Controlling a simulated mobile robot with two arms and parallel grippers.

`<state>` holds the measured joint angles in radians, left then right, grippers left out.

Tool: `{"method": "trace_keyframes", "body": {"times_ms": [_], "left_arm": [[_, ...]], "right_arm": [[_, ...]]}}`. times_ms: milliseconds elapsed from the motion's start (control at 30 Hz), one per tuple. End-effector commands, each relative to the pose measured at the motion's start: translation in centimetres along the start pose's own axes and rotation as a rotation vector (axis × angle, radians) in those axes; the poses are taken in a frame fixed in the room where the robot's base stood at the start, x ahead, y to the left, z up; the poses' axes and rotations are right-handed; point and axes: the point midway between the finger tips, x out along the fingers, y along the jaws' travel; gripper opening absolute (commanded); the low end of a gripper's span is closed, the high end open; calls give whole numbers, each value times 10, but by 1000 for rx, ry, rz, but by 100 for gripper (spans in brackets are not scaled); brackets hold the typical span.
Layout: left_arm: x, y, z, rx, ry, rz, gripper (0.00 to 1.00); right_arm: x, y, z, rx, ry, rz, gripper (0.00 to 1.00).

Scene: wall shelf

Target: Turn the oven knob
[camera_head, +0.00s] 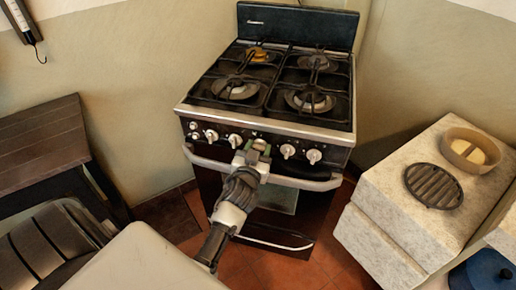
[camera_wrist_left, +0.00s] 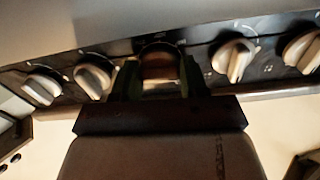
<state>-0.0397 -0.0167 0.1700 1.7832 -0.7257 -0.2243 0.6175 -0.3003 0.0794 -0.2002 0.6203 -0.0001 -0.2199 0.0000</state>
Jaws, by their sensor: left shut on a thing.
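The stove (camera_head: 262,130) stands against the wall with a row of pale knobs on its dark front panel. My left gripper (camera_head: 257,150) reaches the middle of that panel. In the left wrist view the left gripper (camera_wrist_left: 159,75) has one finger on each side of the middle oven knob (camera_wrist_left: 160,62) and is shut on it. The fingers partly hide this knob. Other knobs (camera_wrist_left: 232,60) sit left and right of it, clear of the fingers. The knob's turn angle is hard to read. My right gripper is not in view.
The oven door handle (camera_head: 305,183) runs just below the knobs, under my left wrist. A stone-like counter (camera_head: 385,195) with a black grate (camera_head: 433,186) and a bowl (camera_head: 470,150) stands right. A wooden bench (camera_head: 40,140) stands left.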

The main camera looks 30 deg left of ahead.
Motion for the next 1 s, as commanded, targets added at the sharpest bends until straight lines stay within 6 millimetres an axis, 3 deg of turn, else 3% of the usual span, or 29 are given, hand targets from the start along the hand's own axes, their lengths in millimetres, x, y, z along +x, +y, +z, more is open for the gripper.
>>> {"method": "trace_keyframes", "body": {"times_ms": [1000], "left_arm": [[0,0,-1,969,1,0,20]], "right_arm": [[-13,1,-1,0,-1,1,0]]}}
